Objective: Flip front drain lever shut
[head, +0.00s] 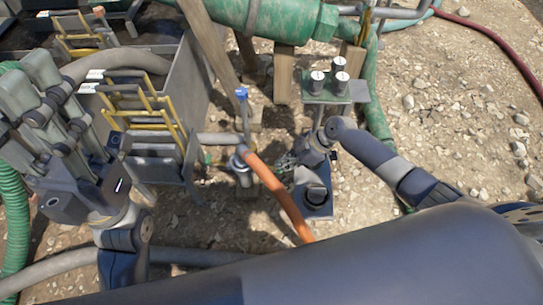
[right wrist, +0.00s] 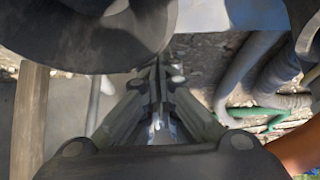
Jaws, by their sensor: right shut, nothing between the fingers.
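A thin upright lever with a blue top (head: 241,94) stands over the grey drain pipe (head: 218,139), which comes from the grey tank (head: 188,85). It looks like the drain lever; I cannot tell which drain it serves. My right gripper (head: 284,166) is shut and empty, to the right of and below the lever, apart from it and close to the orange hose. Its closed fingers (right wrist: 157,72) fill the middle of the right wrist view, where I cannot make out the lever. My left gripper (head: 38,85) is raised at the left, fingers spread, holding nothing visible.
An orange hose (head: 279,199) runs down beside the right gripper. A green stand (head: 337,92) carries several white-topped canisters. Yellow-framed racks (head: 150,112) stand by the tank. Wooden posts (head: 283,75) rise behind the lever. Open gravel (head: 460,110) lies at the right.

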